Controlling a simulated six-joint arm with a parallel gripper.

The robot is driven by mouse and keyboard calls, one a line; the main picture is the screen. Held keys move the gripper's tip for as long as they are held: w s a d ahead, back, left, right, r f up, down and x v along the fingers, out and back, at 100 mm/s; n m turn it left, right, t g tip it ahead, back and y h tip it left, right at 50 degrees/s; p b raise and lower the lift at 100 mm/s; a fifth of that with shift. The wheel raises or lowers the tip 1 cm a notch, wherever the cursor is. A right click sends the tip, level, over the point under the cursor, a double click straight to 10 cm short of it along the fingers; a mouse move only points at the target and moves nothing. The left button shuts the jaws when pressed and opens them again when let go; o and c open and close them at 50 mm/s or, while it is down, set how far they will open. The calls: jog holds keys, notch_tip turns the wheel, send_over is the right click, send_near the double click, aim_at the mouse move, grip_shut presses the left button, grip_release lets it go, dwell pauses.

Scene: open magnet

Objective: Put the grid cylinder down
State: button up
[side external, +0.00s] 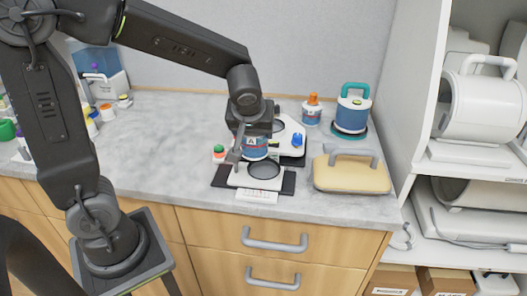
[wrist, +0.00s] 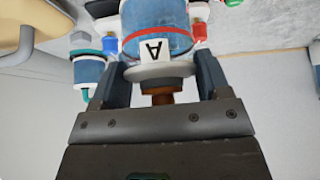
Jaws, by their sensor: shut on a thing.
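My gripper (wrist: 160,85) is shut on the grid cylinder (wrist: 150,18), a blue cylinder with a red band and a white label reading "A". In the wrist view it appears upside down between the two fingers. In the side view the cylinder (side external: 255,148) is held upright under my wrist, above a white device with a dark round opening (side external: 264,169) on a dark mat (side external: 289,184). Whether its bottom touches the device cannot be told.
A blue container with a teal handle (side external: 351,112) and an orange-topped jar (side external: 312,110) stand behind. A cream block with a grey handle (side external: 352,174) lies to the right. Small bottles (side external: 100,112) stand at left. Bare counter (side external: 165,150) lies between.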

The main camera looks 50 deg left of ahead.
aim_at(263, 136)
jog(key=shift+w+d+f, duration=0.35)
jog(key=shift+d+f, duration=0.05)
jog(key=shift+d, duration=0.15)
jog(key=shift+w+d+f, duration=0.35)
jog(key=shift+d+f, duration=0.05)
jog(key=shift+d, duration=0.15)
jog(key=shift+f, duration=1.95)
jog(key=shift+f, duration=0.3)
jog(key=o, duration=1.1)
jog(key=shift+f, duration=0.1)
